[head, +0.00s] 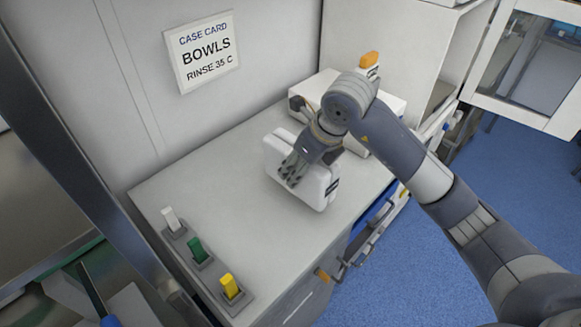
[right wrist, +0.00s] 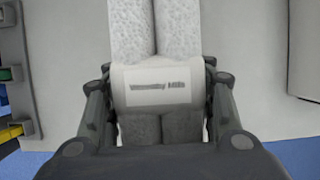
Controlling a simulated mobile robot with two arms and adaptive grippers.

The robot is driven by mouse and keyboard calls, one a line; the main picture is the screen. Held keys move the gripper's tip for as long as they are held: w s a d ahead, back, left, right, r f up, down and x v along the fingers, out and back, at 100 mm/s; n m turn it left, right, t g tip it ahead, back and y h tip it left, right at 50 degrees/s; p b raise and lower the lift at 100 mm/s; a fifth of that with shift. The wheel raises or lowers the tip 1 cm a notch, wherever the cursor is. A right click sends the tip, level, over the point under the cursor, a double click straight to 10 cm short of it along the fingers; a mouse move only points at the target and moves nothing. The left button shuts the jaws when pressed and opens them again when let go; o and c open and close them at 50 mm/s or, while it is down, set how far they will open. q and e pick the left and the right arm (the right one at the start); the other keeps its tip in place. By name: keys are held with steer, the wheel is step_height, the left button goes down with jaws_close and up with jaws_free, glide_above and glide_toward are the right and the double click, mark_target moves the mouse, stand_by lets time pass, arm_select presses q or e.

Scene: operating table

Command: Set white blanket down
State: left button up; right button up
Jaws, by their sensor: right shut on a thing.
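The white blanket (head: 318,188) is a folded, pale bundle at the middle of the head view, standing on edge over the grey counter top (head: 215,190). My right gripper (head: 290,168) is shut on it from above. In the right wrist view the blanket (right wrist: 155,45) fills the middle, with a printed label band around it, and the fingers of the right gripper (right wrist: 158,105) press its two sides. The blanket's lower edge is at or very near the counter; I cannot tell whether it touches. My left gripper is not in view.
A white box-shaped device (head: 385,103) stands behind my right gripper. White, green (head: 198,250) and yellow (head: 230,287) blocks sit in holders along the counter's left side. A case card (head: 203,52) hangs on the wall. The counter's middle front is clear.

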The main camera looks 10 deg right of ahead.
mark_target(290, 175)
steer(key=shift+w+a+f+p, duration=0.15)
steer(key=shift+w+a, duration=0.15)
steer(key=shift+a, duration=0.25)
steer(key=shift+w+a+f+p, duration=0.15)
steer(key=shift+w+a, duration=0.15)
steer(key=shift+a, duration=0.25)
step_height(290, 175, down, 3)
steer(key=shift+r+p, duration=0.1)
steer(key=shift+p, duration=0.5)
steer(key=shift+f, duration=0.2)
steer(key=o, duration=1.3)
steer(key=shift+d+f, duration=0.1)
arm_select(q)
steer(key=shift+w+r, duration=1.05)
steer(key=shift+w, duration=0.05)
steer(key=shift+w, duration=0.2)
arm_select(e)
steer(key=b+v, duration=0.2)
steer(key=v, duration=1)
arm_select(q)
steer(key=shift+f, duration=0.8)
